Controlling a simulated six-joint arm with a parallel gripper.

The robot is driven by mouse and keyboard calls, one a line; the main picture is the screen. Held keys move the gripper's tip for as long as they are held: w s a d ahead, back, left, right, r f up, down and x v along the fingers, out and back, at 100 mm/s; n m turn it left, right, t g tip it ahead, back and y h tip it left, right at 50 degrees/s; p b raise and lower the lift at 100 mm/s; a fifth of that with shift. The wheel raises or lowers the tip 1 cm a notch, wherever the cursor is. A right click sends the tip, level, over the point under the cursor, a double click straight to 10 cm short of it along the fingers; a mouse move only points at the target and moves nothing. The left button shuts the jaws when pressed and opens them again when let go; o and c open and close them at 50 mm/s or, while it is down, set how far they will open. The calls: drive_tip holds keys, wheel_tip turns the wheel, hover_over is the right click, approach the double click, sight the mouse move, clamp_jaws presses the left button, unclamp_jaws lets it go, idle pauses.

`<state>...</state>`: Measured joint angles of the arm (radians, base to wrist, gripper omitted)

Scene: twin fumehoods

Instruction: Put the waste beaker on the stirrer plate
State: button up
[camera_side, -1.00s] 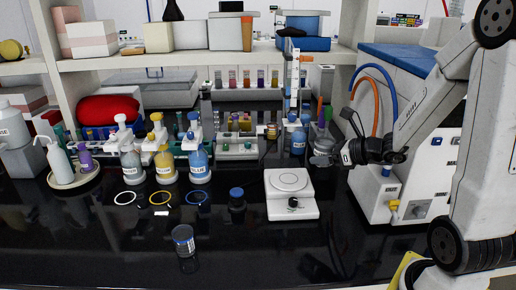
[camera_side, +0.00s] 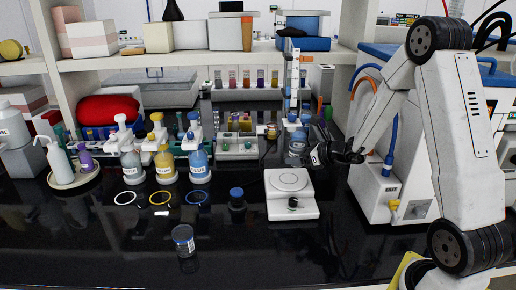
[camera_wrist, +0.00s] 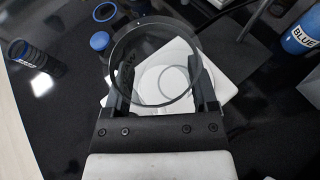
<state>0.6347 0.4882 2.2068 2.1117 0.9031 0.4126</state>
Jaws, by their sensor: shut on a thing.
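My gripper (camera_wrist: 160,84) is shut on a clear glass beaker (camera_wrist: 152,58), one finger on each side of its round rim. In the side view my gripper (camera_side: 314,155) is above and behind the right part of the white stirrer plate (camera_side: 289,196), where the held beaker is hard to make out. In the wrist view the stirrer plate (camera_wrist: 218,90) shows below and through the beaker, whose base seems clear of it. The stirrer's round top is empty in the side view.
Another labelled container (camera_side: 184,240) stands on the front counter. A white box-shaped instrument (camera_side: 372,190) is at right. The counter before the stirrer is clear.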

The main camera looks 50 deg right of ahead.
sight(288, 178)
drive_tip(key=shift+w+d+f, duration=0.25)
drive_tip(key=shift+w+f, duration=0.5)
drive_tip(key=shift+f, duration=0.15)
drive_tip(key=shift+w+d+f, duration=0.2)
drive_tip(key=shift+w+f, duration=0.5)
drive_tip(key=shift+f, duration=0.15)
drive_tip(key=shift+w+f, duration=0.2)
drive_tip(key=shift+f, duration=1.65)
drive_tip(key=shift+f, duration=0.15)
drive_tip(key=o, duration=1.1)
drive_tip(key=shift+o, duration=0.2)
